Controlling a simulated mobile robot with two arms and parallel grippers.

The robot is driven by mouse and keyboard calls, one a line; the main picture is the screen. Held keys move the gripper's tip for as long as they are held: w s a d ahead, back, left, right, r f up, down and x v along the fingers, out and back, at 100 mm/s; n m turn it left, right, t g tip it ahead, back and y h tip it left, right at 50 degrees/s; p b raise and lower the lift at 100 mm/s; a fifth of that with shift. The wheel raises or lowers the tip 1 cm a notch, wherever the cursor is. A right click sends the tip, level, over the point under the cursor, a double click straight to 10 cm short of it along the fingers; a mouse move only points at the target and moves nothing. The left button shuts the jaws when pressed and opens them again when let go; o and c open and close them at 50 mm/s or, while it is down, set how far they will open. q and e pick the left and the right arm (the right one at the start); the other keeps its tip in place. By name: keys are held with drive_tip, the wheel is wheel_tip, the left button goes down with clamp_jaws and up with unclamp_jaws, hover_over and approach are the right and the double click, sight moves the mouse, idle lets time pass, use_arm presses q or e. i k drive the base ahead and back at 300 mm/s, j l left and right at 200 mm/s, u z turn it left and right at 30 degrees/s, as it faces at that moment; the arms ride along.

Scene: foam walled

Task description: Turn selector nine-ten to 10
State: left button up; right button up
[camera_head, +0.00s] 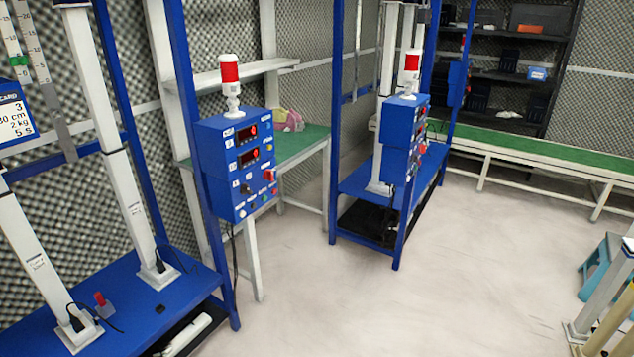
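A blue control box (227,170) with a red and white beacon (230,85) on top is mounted on a blue post left of the middle. Its front has two dark red-lit displays, a black knob (246,189), a red switch (269,175) and small buttons along the bottom. A second, similar blue control box (402,140) with its own beacon (411,70) stands farther back, seen at a steep angle. The labels and knob positions are too small to read, so I cannot tell which control is selector nine-ten. Neither gripper is in view.
A blue rig base (200,284) with white columns fills the left. A second rig base (425,186) stands behind the middle. A green-topped table (304,145) and long green bench (560,160) line the walls. A blue stool (603,262) is at right. The floor (400,310) between is clear.

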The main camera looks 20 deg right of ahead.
sight(244, 189)
drive_tip(key=z, duration=0.25)
drive_tip(key=i, duration=0.35)
drive_tip(key=i+l+u, duration=0.1)
drive_tip(key=l, duration=0.25)
drive_tip(key=i+l, duration=0.3)
drive_tip(key=l+u, duration=0.05)
